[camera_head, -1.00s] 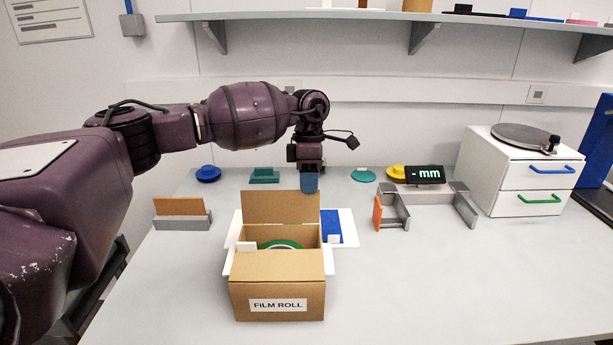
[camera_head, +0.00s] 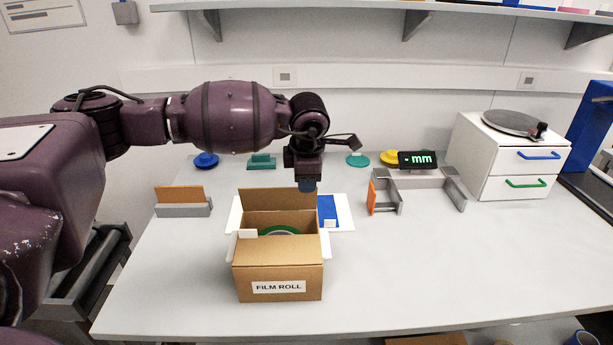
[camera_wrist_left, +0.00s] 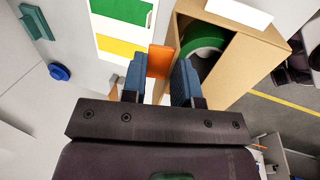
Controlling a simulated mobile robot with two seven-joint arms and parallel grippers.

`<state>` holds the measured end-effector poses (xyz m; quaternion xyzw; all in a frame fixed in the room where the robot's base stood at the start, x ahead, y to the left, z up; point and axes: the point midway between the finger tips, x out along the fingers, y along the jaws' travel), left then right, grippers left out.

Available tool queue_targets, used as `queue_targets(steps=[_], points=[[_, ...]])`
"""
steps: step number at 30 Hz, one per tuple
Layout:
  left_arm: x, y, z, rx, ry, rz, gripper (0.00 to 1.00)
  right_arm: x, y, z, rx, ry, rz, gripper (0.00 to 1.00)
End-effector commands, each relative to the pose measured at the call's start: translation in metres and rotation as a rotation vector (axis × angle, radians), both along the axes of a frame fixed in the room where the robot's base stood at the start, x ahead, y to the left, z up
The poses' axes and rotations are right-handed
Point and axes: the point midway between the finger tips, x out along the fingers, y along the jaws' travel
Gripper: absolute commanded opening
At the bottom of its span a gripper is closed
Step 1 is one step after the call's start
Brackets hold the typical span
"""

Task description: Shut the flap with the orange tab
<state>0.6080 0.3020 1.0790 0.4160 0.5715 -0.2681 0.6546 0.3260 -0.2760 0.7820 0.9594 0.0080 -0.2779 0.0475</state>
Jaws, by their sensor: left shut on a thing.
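The cardboard box (camera_head: 240,282) labelled FILM ROLL stands open on the table, with a green-rimmed roll (camera_head: 262,232) inside. Its back flap (camera_head: 275,200) stands up. My left gripper (camera_head: 307,186) is at the right end of this flap's top edge, pointing down. In the left wrist view, the orange tab (camera_wrist_left: 160,60) sits between the blue fingertips of my left gripper (camera_wrist_left: 160,78), which is shut on it. The box and the green roll (camera_wrist_left: 205,36) are beside it there. The tab is hidden in the head view. My right gripper is not in view.
A grey holder with an orange panel (camera_head: 180,192) stands left of the box. A grey fixture (camera_head: 430,183) with a display (camera_head: 417,159) and a white drawer unit (camera_head: 500,165) are to the right. A sheet with a blue patch (camera_head: 328,210) lies beside the box. The front table is clear.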

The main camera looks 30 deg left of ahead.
Motion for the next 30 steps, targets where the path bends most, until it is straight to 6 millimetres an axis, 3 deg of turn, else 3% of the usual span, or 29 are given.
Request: queue_targets(steps=[7,8,12,23,30], points=[[0.000,0.000,0.000,0.001,0.001,0.000,0.00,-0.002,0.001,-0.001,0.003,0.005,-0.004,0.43],[0.000,0.000,0.000,0.001,0.001,0.000,0.29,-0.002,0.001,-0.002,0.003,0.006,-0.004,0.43],[0.000,0.000,0.000,0.001,0.001,0.000,0.51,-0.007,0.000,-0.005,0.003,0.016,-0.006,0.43],[0.000,0.000,0.004,0.000,0.000,0.000,0.51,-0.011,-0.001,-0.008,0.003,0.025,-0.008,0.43],[-0.007,-0.004,0.037,-0.001,-0.003,0.000,0.51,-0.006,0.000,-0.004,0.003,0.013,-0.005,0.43]])
